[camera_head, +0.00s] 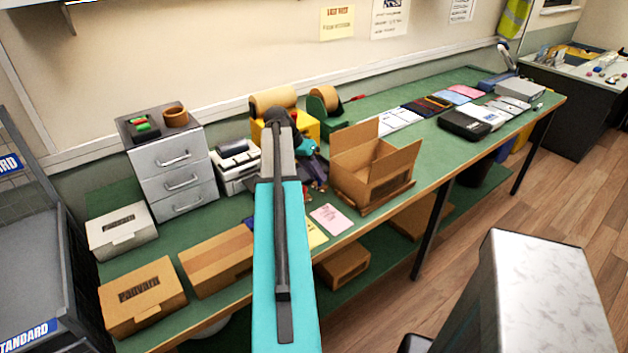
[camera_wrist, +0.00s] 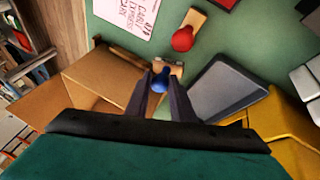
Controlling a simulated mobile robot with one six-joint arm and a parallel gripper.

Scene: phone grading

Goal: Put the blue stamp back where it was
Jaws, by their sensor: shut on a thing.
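The blue stamp (camera_wrist: 159,83) shows in the wrist view as a round blue knob, with a bit of its wooden block just beyond. My gripper (camera_wrist: 162,75) is shut on it, one dark finger on each side of the knob. Whether its base touches the table or is held above it, I cannot tell. A red stamp (camera_wrist: 183,38) with a wooden block lies on the green table just beyond my gripper. In the head view my teal arm reaches over the table and hides the stamps and most of the gripper.
An open cardboard box (camera_head: 370,170) stands close beside my gripper, and its flaps (camera_wrist: 108,75) show in the wrist view. A grey flat pad (camera_wrist: 228,88) lies on the other side. A pink card (camera_head: 331,219) lies near the front edge. A drawer unit (camera_head: 172,162) stands at the left.

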